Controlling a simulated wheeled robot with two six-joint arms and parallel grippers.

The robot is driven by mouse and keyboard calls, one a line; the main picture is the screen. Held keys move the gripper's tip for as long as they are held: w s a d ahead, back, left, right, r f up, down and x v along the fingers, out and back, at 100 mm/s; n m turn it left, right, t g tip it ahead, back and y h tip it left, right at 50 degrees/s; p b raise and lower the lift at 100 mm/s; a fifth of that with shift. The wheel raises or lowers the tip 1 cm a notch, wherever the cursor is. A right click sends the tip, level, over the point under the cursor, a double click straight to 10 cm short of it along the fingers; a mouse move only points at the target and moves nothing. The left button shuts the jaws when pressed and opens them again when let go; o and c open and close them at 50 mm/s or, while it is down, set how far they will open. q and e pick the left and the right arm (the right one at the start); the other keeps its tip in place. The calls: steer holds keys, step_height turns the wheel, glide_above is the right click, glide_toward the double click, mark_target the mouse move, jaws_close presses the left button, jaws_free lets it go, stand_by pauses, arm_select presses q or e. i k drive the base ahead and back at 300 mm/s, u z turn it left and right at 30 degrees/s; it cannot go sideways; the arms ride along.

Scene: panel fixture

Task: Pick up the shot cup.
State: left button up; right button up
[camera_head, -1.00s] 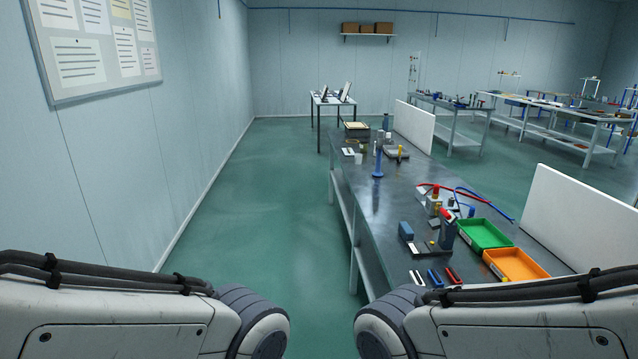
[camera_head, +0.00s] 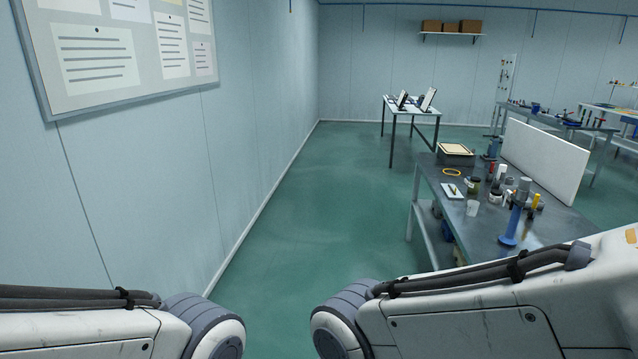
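A small pale cup (camera_head: 472,208), which looks like the shot cup, stands upright near the left edge of the dark workbench (camera_head: 434,184) at the right. It is small in view, and I cannot see whether anything is in it. A blue stand (camera_head: 511,226) is to its right, and a white card (camera_head: 452,191) lies behind it. Only the upper links of my two arms show along the bottom. Both grippers are outside the view, and nothing touches the cup.
Jars, a yellow ring (camera_head: 452,172) and a box (camera_head: 455,152) crowd the bench behind the cup. A white panel (camera_head: 544,160) stands along its far side. Green floor (camera_head: 318,210) is open between the left wall and the bench. A smaller table (camera_head: 410,108) stands farther back.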

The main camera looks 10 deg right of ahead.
mark_target(473, 206)
steer(key=z, duration=0.1)
steer(key=i, duration=2)
steer(key=z, duration=0.7)
steer(key=i, duration=1.75)
steer(key=z, duration=0.45)
